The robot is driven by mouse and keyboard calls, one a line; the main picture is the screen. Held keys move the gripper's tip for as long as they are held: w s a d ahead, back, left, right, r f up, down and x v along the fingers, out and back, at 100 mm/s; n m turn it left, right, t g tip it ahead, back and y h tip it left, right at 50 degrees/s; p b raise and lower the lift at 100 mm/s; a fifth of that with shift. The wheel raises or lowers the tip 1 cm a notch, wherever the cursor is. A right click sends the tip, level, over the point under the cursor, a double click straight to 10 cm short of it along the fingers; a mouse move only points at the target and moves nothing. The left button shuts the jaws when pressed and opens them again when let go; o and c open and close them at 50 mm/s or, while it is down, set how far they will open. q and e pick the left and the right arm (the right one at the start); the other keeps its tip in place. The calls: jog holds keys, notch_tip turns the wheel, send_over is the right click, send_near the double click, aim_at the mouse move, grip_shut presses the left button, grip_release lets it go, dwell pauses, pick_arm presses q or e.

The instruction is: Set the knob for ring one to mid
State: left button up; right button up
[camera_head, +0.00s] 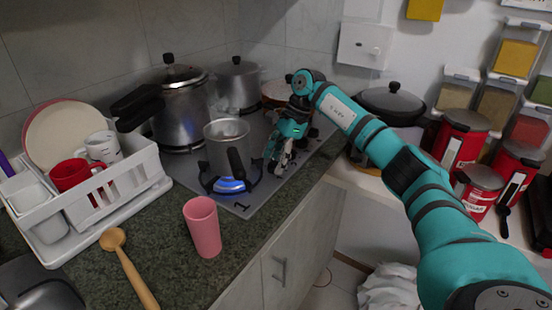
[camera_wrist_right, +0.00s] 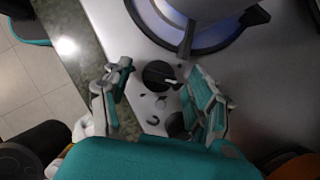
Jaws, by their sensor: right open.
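My right gripper (camera_head: 279,158) reaches down over the front edge of the grey hob, to the right of the steel pot (camera_head: 227,150). In the right wrist view the gripper (camera_wrist_right: 161,76) is open, with one finger on each side of a round black knob (camera_wrist_right: 155,74). The knob has a white pointer that points to the right. I cannot tell whether the fingers touch it. A second dark knob (camera_wrist_right: 177,126) shows below, partly hidden by a finger. The burner (camera_head: 230,187) under the pot glows blue, and a "1" is printed on the hob near it.
A pressure cooker (camera_head: 181,110) and another pot (camera_head: 238,85) stand at the back of the hob. A pink cup (camera_head: 203,228), a wooden spoon (camera_head: 130,270) and a white dish rack (camera_head: 150,172) are on the counter. Red canisters (camera_head: 461,140) stand at the right.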

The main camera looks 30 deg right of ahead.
jog(key=c, duration=1.2)
jog(key=shift+o, duration=0.2)
jog(key=shift+m, duration=0.4)
jog(key=shift+s+m+t+p, duration=0.1)
jog(key=shift+m+t+p, duration=0.25)
jog(key=shift+m, duration=0.35)
jog(key=m, duration=0.2)
jog(key=m+t+h, duration=0.1)
jog(key=m, duration=0.1)
jog(key=shift+t+p, duration=0.25)
jog(key=shift+p, duration=0.15)
jog(key=m+h, duration=0.1)
jog(key=m, duration=0.2)
jog(key=m+t+h, duration=0.1)
jog(key=m, duration=0.1)
jog(key=shift+a+m, duration=0.15)
jog(key=shift+m, duration=0.25)
